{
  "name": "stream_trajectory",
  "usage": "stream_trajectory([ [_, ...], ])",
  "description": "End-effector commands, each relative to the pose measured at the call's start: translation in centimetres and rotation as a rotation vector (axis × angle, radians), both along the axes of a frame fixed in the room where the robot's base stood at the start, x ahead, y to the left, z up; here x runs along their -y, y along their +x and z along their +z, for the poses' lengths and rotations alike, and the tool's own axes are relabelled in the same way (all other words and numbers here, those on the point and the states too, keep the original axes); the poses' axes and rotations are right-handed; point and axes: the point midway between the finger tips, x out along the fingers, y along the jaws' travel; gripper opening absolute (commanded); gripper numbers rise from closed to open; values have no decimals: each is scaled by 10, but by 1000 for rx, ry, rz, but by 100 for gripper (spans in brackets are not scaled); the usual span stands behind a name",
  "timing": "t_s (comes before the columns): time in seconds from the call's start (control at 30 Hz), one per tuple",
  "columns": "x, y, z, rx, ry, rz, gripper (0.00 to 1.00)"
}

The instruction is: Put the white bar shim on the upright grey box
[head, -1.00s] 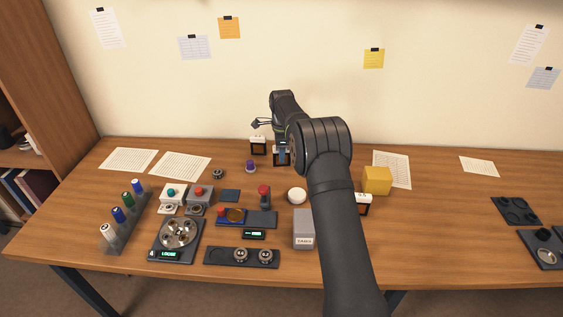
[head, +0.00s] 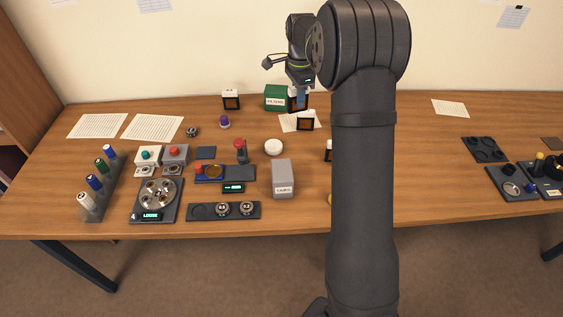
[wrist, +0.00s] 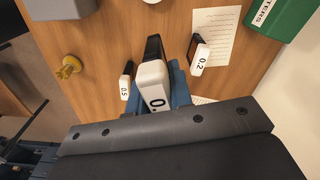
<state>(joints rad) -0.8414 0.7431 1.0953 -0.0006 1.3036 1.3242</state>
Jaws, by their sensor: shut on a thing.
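My gripper (head: 301,97) is at the back of the table, beside the green box. Its blue fingers are shut on a white bar shim (wrist: 154,82), which has a dark frame and a label starting "0."; the rest of the label is hidden. In the head view the held shim is largely covered by the fingers. The upright grey box (head: 283,179) stands nearer the front, left of my arm, with a pale label and a bare top. Its edge also shows at the top left of the wrist view (wrist: 62,8).
Similar pieces marked 0.5 (wrist: 125,86) and 0.2 (wrist: 199,58) stand on either side of the held one. A green box (head: 276,98) is behind, a white round piece (head: 274,147) lies behind the grey box, and a brass knob (wrist: 68,67) is nearby.

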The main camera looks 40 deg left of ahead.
Motion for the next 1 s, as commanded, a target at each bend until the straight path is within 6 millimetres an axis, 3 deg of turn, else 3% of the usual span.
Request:
stream_trajectory([
  [0.23, 65, -34, 29, 1, 0, 159, 0],
  [0.6, 156, -93, 46, 1, -1, 388, 0],
  [0.83, 186, -116, 46, 0, -1, 467, 0],
  [1.0, 182, -125, 38, -3, -3, 488, 0],
])
